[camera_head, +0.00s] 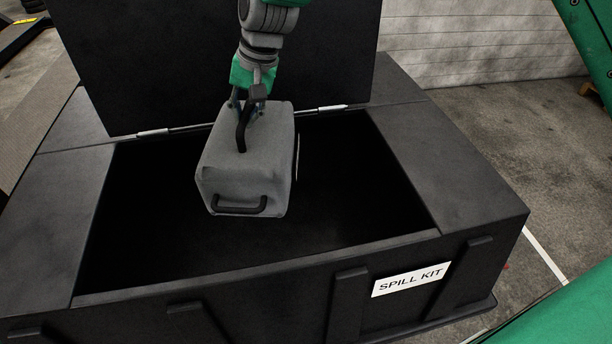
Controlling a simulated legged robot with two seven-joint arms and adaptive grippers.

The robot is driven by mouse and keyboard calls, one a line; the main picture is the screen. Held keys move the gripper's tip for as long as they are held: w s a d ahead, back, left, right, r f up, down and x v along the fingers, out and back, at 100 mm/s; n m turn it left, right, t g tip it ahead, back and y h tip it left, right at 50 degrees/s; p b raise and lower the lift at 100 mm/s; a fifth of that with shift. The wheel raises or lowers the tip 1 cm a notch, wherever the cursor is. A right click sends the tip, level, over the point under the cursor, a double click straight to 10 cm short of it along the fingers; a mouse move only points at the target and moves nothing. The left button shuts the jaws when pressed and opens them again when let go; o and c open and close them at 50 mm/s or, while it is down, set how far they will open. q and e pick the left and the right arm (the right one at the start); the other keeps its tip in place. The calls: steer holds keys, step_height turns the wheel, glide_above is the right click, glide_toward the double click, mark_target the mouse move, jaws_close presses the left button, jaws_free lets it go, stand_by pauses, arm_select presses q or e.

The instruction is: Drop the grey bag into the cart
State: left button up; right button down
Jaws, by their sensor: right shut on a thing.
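The grey bag (235,172) hangs over the open black cart (467,207), which has a "SPILL KIT" label on its front. My right gripper (247,112) is shut on the bag's black top handle, with the arm coming down from the top of the view. The bag looks roughly level, its front side handle facing me. It appears inside the outline of the cart's opening; its exact height over the dark floor of the cart cannot be told. My left gripper is not in view.
The cart's lid (150,60) stands raised at the back on two hinges. Flat ledges flank the opening left and right. A green structure cuts across the right corners. A pale wall (470,40) is behind, with concrete floor at the right.

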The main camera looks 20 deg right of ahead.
mark_target(256, 129)
steer(key=shift+w+f, duration=0.1)
steer(key=shift+f, duration=0.45)
steer(key=f+b, duration=0.1)
steer(key=d+f+b, duration=0.1)
steer(key=f, duration=0.1)
steer(key=shift+d, duration=0.1)
steer(key=shift+d+f+b, duration=0.1)
steer(key=shift+f+b, duration=0.35)
steer(key=shift+f, duration=0.05)
steer(key=shift+a, duration=0.45)
steer(key=c, duration=2.1)
jaws_free()
steer(key=shift+a+r, duration=0.1)
steer(key=o, duration=0.5)
steer(key=shift+a, duration=0.1)
steer(key=shift+s+d+f, duration=0.25)
steer(key=shift+d, duration=0.1)
steer(key=shift+d+r, duration=0.1)
steer(key=shift+w+d+r, duration=0.1)
steer(key=shift+d+r, duration=0.1)
steer(key=shift+r, duration=0.1)
steer(key=v, duration=0.7)
steer(key=a+v, duration=0.1)
steer(key=v, duration=0.2)
steer(key=shift+d+r, duration=0.1)
steer(key=shift+r, duration=0.25)
steer(key=shift+d+r, duration=0.3)
steer(key=shift+d, duration=0.05)
